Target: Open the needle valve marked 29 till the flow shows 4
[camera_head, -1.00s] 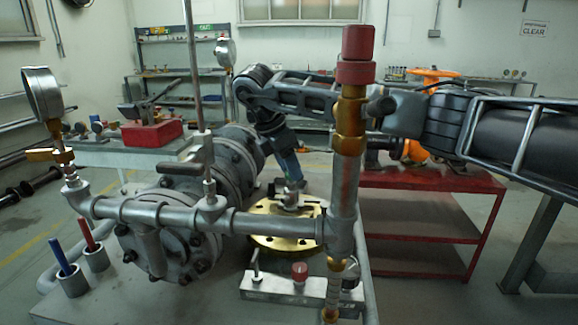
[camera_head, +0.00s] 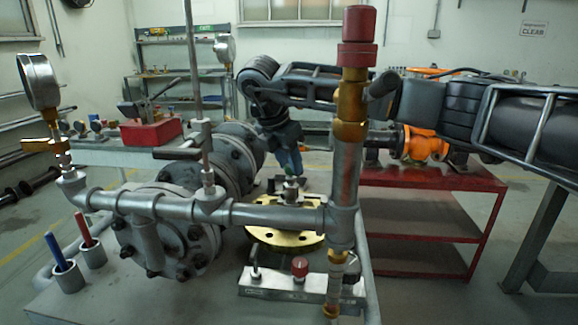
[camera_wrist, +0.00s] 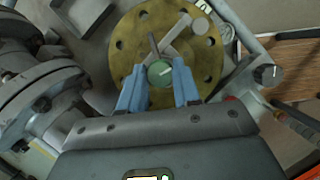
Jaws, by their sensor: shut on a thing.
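A green round knob (camera_wrist: 160,72) sits above a brass flange (camera_wrist: 122,65) in the wrist view. My gripper (camera_wrist: 160,80) is shut on this knob, with one blue finger on each side. In the head view my gripper (camera_head: 291,166) points down at the knob, over the brass flange (camera_head: 262,238); the fingers largely hide the knob. No number 29 is readable on it. A silver block (camera_head: 262,283) with a red knob (camera_head: 300,266) stands in front of the flange. I cannot read a flow value.
A vertical pipe with a red cap (camera_head: 358,24) stands close to my arm. Dial gauges stand at far left (camera_head: 38,80) and behind (camera_head: 224,50). A horizontal pipe (camera_head: 270,218) crosses in front of the flange. A red table (camera_head: 430,180) stands at right.

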